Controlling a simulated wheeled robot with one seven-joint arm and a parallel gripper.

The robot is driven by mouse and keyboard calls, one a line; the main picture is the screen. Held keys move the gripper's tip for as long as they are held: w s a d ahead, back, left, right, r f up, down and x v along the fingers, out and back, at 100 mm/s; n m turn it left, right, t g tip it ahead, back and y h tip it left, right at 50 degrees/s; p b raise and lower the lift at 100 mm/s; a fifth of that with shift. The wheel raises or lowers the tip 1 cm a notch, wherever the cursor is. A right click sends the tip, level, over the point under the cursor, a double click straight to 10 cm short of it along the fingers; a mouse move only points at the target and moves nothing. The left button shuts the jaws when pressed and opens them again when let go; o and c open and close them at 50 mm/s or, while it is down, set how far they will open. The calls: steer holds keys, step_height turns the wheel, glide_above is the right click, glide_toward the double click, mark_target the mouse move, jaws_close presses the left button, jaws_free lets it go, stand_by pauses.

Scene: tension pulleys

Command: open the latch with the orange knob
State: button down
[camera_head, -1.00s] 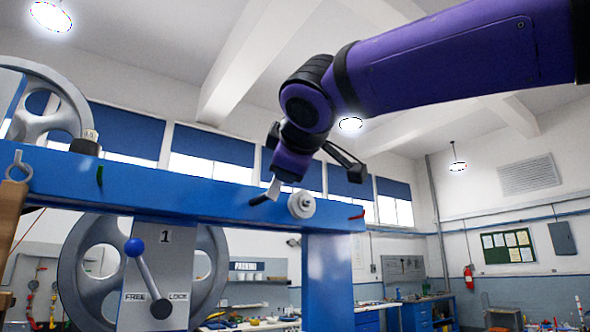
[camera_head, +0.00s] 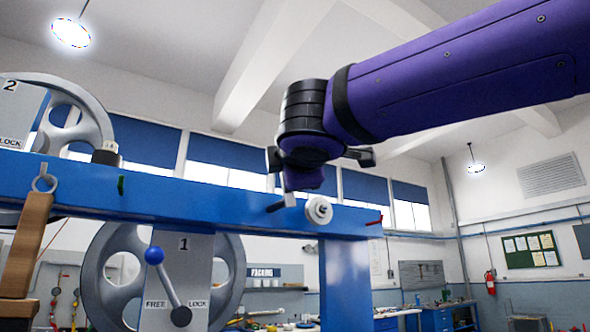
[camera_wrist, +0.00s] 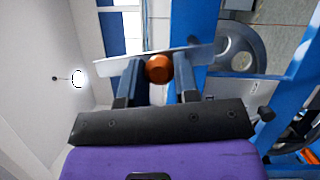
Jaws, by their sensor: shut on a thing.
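The orange knob (camera_wrist: 159,68) shows in the wrist view between the two fingers of my gripper (camera_wrist: 158,80). My gripper is shut on it. A thin pale metal strip, which looks like the latch bar (camera_wrist: 112,66), runs across just beyond the fingertips. In the head view my gripper (camera_head: 290,200) is at the top of the blue beam, just left of a white round roller. The knob is hidden there behind my wrist and fingers.
The blue beam (camera_head: 200,198) runs across the head view and carries the white roller (camera_head: 319,211). Below it are wheel 1 (camera_head: 235,265) and a lever with a blue ball (camera_head: 155,255). A wooden block (camera_head: 25,245) hangs at left. The space above the beam is open.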

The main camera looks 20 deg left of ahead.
stand_by(0.3)
steer(key=c, duration=0.9)
jaws_free()
steer(key=shift+o, duration=0.2)
steer(key=shift+s, duration=0.1)
steer(key=v, duration=1)
steer(key=shift+s+d, duration=0.2)
steer(key=shift+s, duration=0.05)
